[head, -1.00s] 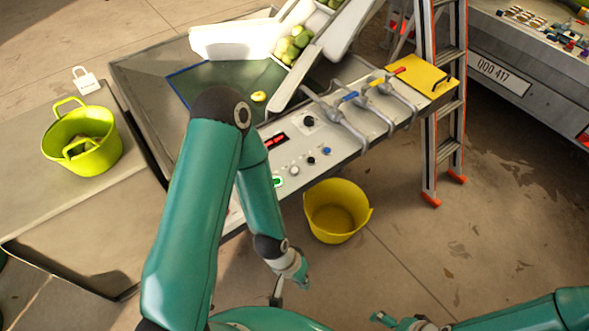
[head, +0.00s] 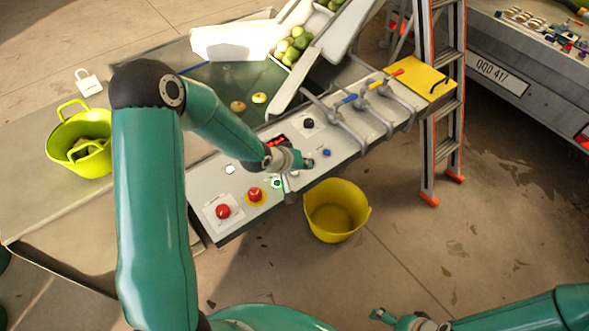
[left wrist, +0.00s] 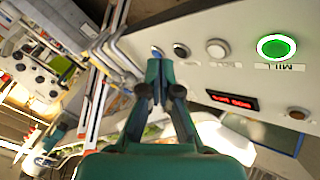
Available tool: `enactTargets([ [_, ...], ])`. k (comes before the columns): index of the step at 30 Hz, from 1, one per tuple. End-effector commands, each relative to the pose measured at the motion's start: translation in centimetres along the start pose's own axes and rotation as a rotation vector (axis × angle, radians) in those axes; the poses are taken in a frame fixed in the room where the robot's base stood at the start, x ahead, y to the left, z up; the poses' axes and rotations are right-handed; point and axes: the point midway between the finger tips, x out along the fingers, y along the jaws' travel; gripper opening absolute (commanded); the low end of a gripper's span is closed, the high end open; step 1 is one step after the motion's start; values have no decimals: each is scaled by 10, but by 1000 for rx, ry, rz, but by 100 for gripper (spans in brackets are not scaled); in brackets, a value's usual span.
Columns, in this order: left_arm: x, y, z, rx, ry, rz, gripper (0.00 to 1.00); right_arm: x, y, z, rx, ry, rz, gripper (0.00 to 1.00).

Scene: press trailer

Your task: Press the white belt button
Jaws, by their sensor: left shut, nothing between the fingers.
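The sloping control panel (head: 215,185) carries a row of buttons. A white button (head: 294,173) lies between the green-lit button (head: 277,183) and a dark one; it shows clearly in the left wrist view (left wrist: 216,48), with the green button (left wrist: 276,47) labelled MILL. Another pale button (head: 230,169) sits farther left. I cannot read which is labelled belt. My left gripper (head: 306,163) is shut and empty over the row, near the blue button (head: 326,152); in the left wrist view its fingertips (left wrist: 160,70) appear below the blue and black buttons. My right gripper (head: 385,318) is low; its jaws are unclear.
Two red buttons, one at the panel's lower left (head: 223,211) and one on a yellow ring (head: 256,194), sit nearby. A red display (left wrist: 234,101) is beside the row. Hose valves (head: 350,120) stand to the right. A yellow bucket (head: 337,213) is below the panel's front edge.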

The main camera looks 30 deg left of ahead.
Motion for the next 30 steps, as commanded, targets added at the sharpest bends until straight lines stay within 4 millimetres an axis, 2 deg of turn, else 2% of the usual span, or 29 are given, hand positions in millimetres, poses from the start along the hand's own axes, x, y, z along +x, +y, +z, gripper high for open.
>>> enactTargets([
  [1,-9,-1,-18,5,34,-1,0,-3,-1,0,0,0,0,95],
  [3,-18,-3,-34,3,65,-4,0,-5,-2,0,0,0,0,95],
  [6,-27,-7,-47,-4,94,-10,0,-7,-3,0,0,0,0,95],
  [9,-32,-10,-53,-10,106,-15,0,-8,-3,0,0,0,0,95],
  [23,-31,-14,-51,-14,105,-18,0,-6,-2,0,0,0,0,95],
  [30,-17,-23,-43,-15,104,-19,0,6,2,0,0,0,0,95],
])
